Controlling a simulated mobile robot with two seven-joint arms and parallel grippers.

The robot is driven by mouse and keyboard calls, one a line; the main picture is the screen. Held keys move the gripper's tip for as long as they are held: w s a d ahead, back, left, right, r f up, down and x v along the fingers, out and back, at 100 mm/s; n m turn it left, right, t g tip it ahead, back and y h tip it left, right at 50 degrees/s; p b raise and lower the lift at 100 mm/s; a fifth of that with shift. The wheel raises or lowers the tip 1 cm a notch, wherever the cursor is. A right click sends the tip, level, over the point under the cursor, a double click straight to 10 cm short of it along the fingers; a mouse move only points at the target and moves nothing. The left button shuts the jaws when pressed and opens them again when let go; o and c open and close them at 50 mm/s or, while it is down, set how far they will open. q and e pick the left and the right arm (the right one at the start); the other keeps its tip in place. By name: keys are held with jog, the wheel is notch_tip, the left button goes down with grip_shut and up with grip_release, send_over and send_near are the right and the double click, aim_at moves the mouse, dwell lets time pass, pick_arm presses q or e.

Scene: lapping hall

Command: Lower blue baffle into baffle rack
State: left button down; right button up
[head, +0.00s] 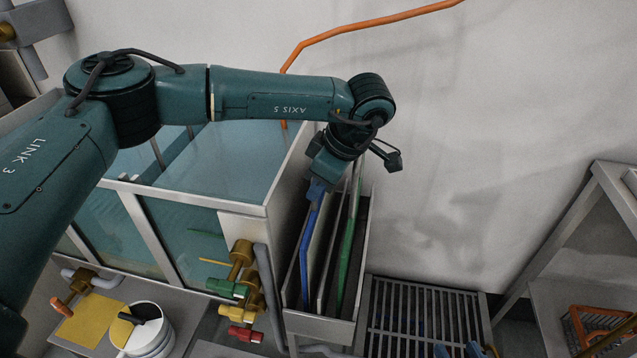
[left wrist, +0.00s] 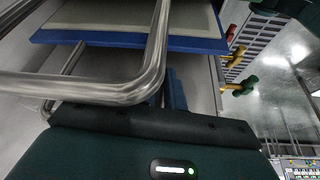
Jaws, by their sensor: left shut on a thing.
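The blue baffle (head: 305,250) is a thin panel that stands upright, slightly tilted, in the left part of the baffle rack (head: 322,326), with its lower part between the rack's walls. Whether it rests on the rack's bottom is hidden. My left gripper (head: 317,190) is shut on the baffle's top end. In the left wrist view a blue-edged panel with a pale face (left wrist: 130,42) lies beyond a bent steel tube (left wrist: 158,50); a blue finger (left wrist: 175,90) shows behind the tube.
A green baffle (head: 347,245) stands in the rack to the right of the blue one. A glass-sided tank (head: 190,232) and coloured valves (head: 240,290) are close on the left. A floor grate (head: 420,315) and a metal shelf frame (head: 575,240) are on the right.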

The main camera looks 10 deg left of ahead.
dwell(0.4)
pick_arm(q)
jog(key=c, duration=1.4)
grip_release()
jog(key=shift+f, duration=0.1)
jog(key=shift+f, duration=0.1)
